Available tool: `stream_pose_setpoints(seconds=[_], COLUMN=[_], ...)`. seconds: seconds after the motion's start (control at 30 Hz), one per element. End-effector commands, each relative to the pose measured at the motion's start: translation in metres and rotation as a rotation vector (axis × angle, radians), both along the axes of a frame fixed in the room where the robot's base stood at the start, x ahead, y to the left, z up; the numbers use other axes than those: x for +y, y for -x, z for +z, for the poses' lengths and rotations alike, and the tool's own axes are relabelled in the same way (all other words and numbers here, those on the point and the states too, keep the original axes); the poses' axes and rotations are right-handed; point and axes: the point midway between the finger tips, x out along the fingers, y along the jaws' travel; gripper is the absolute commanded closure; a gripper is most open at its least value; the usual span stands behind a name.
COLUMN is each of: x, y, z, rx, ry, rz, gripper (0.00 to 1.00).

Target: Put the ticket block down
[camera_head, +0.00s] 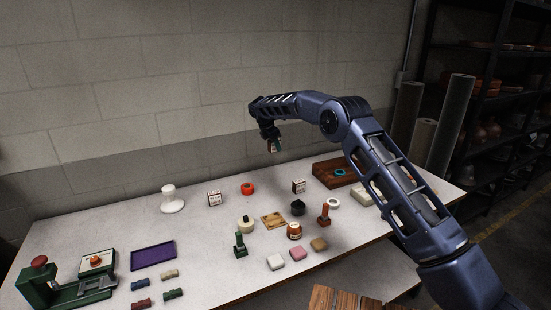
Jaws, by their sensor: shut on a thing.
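My gripper (270,137) hangs pointing down, high above the back of the table. It is shut on a small block with pale and reddish parts, taken to be the ticket block (275,147). The fingers cover much of it, and its print is too small to read. It is clear of the table and of everything on it. Two similar small white blocks with dark marks stand upright on the table, one at the back middle (214,198) and one farther right (298,186).
Stamps, jars and soaps crowd the middle right. Room is free around the white stand.

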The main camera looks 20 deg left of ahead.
Motion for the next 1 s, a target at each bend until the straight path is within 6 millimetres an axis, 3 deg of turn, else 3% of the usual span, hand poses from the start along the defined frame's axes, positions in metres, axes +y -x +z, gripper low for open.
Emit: stream_pose_setpoints(seconds=[0.1, 0.27, 0.43, 0.73, 1.0], x=[0.000, 0.001, 0.018, 0.065, 0.091], y=[-0.001, 0.003, 0.032, 0.148, 0.262], z=[0.019, 0.032, 0.038, 0.039, 0.039], rx=[-0.001, 0.001, 0.004, 0.012, 0.010], ry=[-0.001, 0.001, -0.003, -0.009, -0.005], rz=[-0.001, 0.001, -0.002, -0.025, -0.046], gripper=[0.94, 0.94, 0.94, 0.94, 0.94])
